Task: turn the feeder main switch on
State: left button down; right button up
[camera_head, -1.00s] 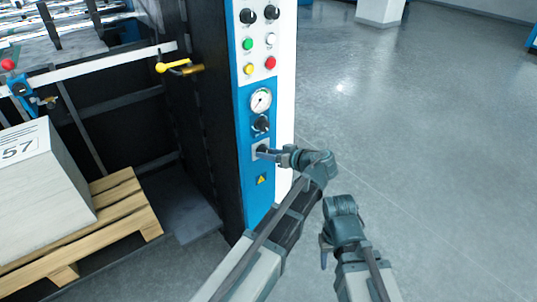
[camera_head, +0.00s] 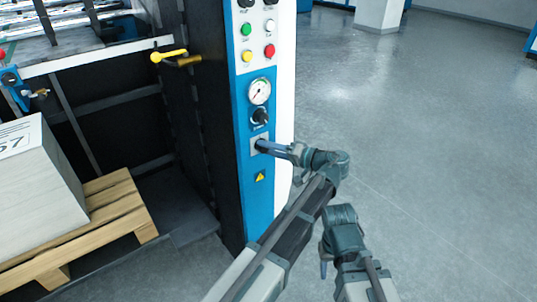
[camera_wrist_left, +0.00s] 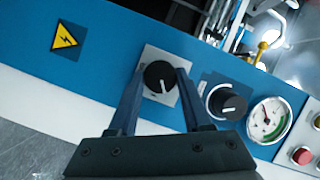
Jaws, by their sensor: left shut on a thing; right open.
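The feeder main switch is a black round knob (camera_wrist_left: 160,77) with a white mark on a light square plate (camera_wrist_left: 146,62), low on the blue panel. In the left wrist view the two fingers of my left gripper (camera_wrist_left: 157,88) stand on either side of the knob, shut on it. In the head view my left gripper (camera_head: 262,146) reaches the plate from the right and hides the knob. My right gripper (camera_head: 325,262) hangs lower right, away from the panel, open and empty.
Above the switch are another black knob (camera_head: 260,116), a pressure gauge (camera_head: 260,91) and several coloured buttons. A yellow warning sign (camera_head: 261,176) is below it. A pallet (camera_head: 110,215) with a paper stack (camera_head: 40,190) stands left. The floor at right is clear.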

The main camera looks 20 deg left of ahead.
pick_arm(q)
jog(key=m+b, duration=0.1)
jog(key=m+y+b, duration=0.1)
jog(key=m+b, duration=0.1)
jog(key=shift+f+m+y, duration=0.3)
jog(key=shift+f, duration=0.05)
jog(key=shift+m+t+y+b, duration=0.35)
jog(key=shift+m+b, duration=0.7)
jog(key=shift+m, duration=0.35)
jog(key=shift+r, duration=0.15)
jog(key=shift+c, duration=1.7)
grip_release()
